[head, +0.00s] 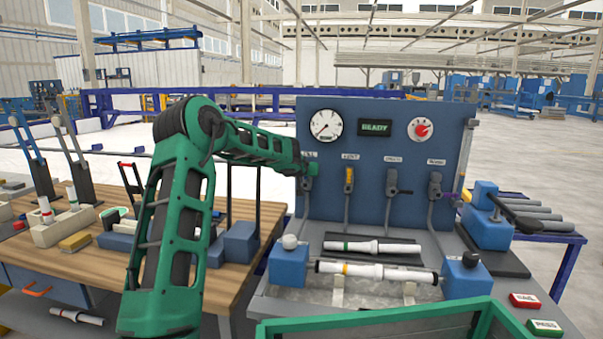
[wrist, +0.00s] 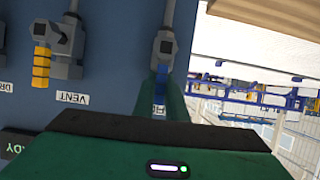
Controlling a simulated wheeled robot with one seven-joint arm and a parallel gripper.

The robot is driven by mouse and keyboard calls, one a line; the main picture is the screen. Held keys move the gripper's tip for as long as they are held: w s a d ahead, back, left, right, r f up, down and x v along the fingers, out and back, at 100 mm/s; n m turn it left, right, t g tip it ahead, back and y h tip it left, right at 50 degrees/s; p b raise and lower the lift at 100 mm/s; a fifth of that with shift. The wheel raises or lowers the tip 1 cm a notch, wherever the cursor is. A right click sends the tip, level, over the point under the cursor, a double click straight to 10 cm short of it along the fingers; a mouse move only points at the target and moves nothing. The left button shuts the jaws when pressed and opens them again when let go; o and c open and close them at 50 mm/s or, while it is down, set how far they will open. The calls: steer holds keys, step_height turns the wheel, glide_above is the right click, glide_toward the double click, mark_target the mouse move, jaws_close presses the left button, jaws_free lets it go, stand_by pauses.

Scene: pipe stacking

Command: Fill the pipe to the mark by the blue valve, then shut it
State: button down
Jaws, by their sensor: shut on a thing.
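The blue valve's handle (wrist: 160,87) shows in the wrist view between the green fingers of my gripper (wrist: 161,100), which is shut on it. In the head view my gripper (head: 311,170) is at the left-most valve (head: 306,186) on the blue panel and hides its handle; the label above is partly covered. A white pipe (head: 375,270) with a yellow ring lies level between two blue end blocks above a grey tray. A round white gauge (head: 326,124) has a dark needle pointing lower left; its mark is too small to read.
Another white pipe (head: 372,247) with a green ring lies on a dark mat. A wooden bench (head: 262,225) stands left; a green-rimmed bin (head: 375,320) is in front.

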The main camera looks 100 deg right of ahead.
steer(key=c, duration=1.8)
jaws_free()
steer(key=shift+w, duration=0.15)
steer(key=shift+a, duration=0.1)
steer(key=v, duration=1)
steer(key=shift+a, duration=0.35)
steer(key=shift+r, duration=0.1)
steer(key=shift+w, duration=0.1)
